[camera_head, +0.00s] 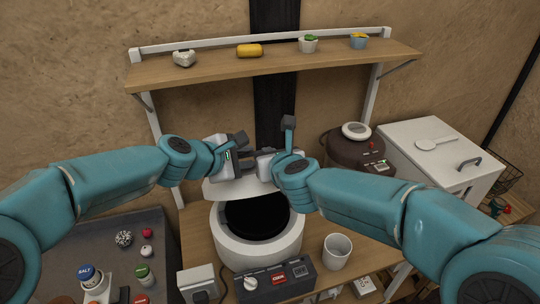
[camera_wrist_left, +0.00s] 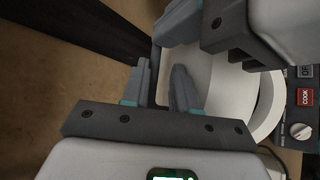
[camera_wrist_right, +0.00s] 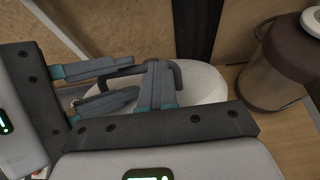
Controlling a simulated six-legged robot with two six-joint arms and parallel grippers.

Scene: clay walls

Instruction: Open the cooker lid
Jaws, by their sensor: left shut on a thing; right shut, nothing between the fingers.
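The white cooker (camera_head: 259,244) stands on the wooden table, its dark inside showing from above. Its white lid (camera_head: 232,190) is raised and tilted at the back of the opening; it also shows in the right wrist view (camera_wrist_right: 202,84). My left gripper (camera_head: 247,160) is shut on the lid's dark handle (camera_wrist_right: 176,72), though its fingertips are partly hidden in the head view. My right gripper (camera_wrist_right: 157,72) is shut and empty, close beside the handle and the left fingers. I cannot tell whether it touches the handle. The control panel (camera_head: 275,279) is at the cooker's front.
A white cup (camera_head: 336,251) stands right of the cooker. A brown appliance (camera_head: 356,150) and a white chest (camera_head: 440,150) are at the right. A shelf (camera_head: 280,65) with small items spans above. A dark tray (camera_head: 110,240) with jars lies at the left.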

